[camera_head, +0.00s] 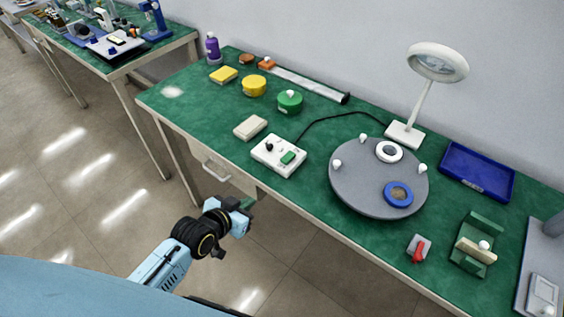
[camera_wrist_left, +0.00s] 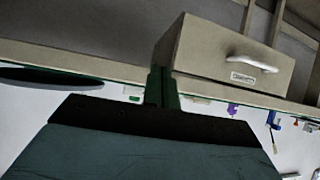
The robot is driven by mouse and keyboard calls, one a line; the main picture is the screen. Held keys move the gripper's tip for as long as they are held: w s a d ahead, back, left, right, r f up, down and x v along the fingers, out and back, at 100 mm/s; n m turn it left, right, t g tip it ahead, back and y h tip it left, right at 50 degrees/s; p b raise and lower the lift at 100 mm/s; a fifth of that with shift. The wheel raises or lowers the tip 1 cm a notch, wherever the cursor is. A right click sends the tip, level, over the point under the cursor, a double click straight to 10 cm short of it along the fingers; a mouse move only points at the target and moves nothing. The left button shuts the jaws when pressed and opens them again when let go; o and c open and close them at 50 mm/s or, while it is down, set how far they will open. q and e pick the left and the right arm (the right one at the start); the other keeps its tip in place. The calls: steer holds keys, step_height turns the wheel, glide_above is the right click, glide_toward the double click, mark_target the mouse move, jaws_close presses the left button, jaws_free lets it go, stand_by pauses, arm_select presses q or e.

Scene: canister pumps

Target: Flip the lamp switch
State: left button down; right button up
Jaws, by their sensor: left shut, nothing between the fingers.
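A white control box (camera_head: 279,156) with a black knob and a green rocker (camera_head: 288,158) sits near the front edge of the green table. A black cable runs from it to the base of a white desk lamp (camera_head: 437,62) at the back. My left gripper (camera_head: 248,203) is shut and empty, in front of the table edge and lower in the picture than the box, apart from it. In the left wrist view its closed fingers (camera_wrist_left: 162,88) show before the drawer and table edge. The control box cannot be made out there. My right gripper is not in view.
A grey turntable (camera_head: 350,190) with rings and white pegs stands right of the box. A beige block (camera_head: 250,127) lies left of it. A drawer (camera_wrist_left: 225,60) with a pale handle hangs under the table. A grey block with a red lever (camera_head: 418,250) sits farther right.

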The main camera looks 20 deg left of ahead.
mark_target(282, 168)
arm_select(q)
steer(key=w+d+r+m+t+h, duration=0.1)
steer(key=w+d+r+t+h, duration=0.1)
steer(key=r, duration=1.2)
steer(key=shift+d+r+t+b, duration=0.3)
steer(key=shift+d+t+b, duration=0.1)
steer(key=shift+d, duration=0.1)
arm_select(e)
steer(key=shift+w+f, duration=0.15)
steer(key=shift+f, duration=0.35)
